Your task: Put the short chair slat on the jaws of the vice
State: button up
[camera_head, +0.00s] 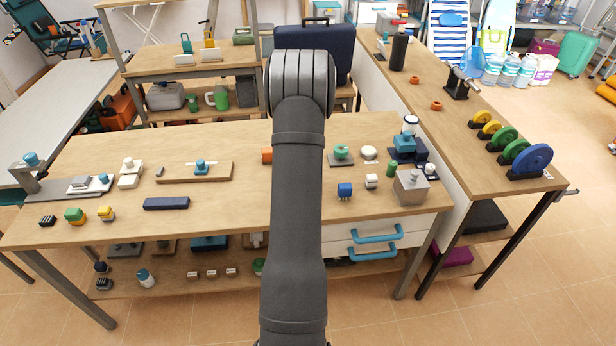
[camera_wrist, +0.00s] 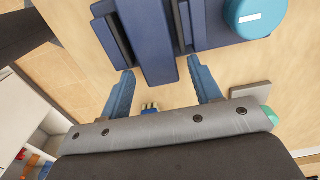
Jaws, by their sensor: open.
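In the wrist view, my gripper (camera_wrist: 163,82) is open, its two blue fingers apart. A dark-blue bar (camera_wrist: 158,50) reaches down between them and may be the short chair slat. Navy ridged parts (camera_wrist: 113,38) flank it, like the jaws of a vice. I cannot tell whether the bar rests on these parts or belongs to them. No finger visibly touches it. In the head view my own arm hides the gripper and this spot. Another navy bar (camera_head: 166,203) lies flat on the bench at the left.
A blue cylinder (camera_wrist: 255,15) stands close to the navy parts.

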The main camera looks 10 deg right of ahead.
notch_tip(320, 180, up, 12)
dwell(0.4)
jog(key=shift+f, duration=4.35)
